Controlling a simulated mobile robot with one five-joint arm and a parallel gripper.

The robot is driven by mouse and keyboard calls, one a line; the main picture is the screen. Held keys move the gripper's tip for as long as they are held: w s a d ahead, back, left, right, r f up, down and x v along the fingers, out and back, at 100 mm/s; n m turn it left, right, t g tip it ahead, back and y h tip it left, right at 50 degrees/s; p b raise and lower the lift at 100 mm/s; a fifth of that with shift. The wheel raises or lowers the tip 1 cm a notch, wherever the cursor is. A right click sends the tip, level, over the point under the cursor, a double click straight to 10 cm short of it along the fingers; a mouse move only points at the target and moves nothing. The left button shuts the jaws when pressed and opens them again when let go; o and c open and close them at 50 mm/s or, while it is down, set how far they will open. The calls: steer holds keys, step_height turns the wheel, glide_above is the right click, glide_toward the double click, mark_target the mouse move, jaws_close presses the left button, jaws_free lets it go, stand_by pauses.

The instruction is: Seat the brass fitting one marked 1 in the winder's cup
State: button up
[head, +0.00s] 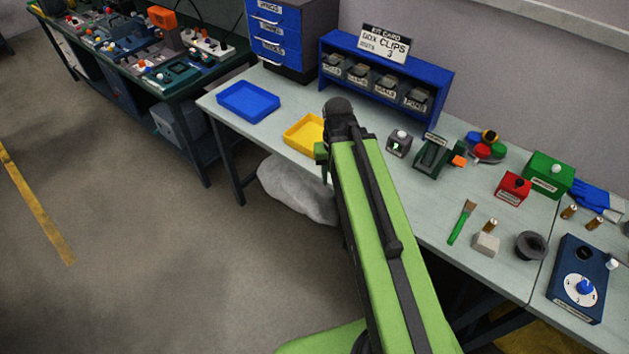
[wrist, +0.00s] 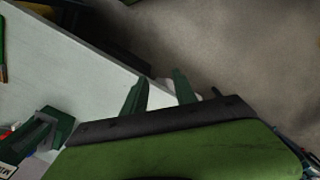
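Several small brass fittings show in the head view: one (head: 491,225) stands on a pale block, and two more, a left one (head: 570,211) and a right one (head: 594,223), are near the blue gloves. I cannot read a mark 1 on any. A dark green device with an orange knob (head: 432,156) may be the winder; its cup cannot be made out. It appears partly at the lower left of the wrist view (wrist: 42,132). My gripper (wrist: 160,82) is open and empty beyond the bench's front edge, away from the fittings. In the head view my arm hides most of it.
A yellow tray (head: 303,134) and blue tray (head: 248,101) are on the bench's left part. A brush (head: 462,222), dark round cup (head: 531,246), red box (head: 512,189), green box (head: 547,175) and blue dial box (head: 579,280) crowd the right.

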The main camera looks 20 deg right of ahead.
steer(key=shift+n, duration=0.9)
steer(key=a, duration=0.7)
steer(key=shift+s, duration=0.25)
steer(key=shift+c, duration=0.3)
steer(key=shift+d, duration=0.15)
steer(key=shift+w, duration=0.1)
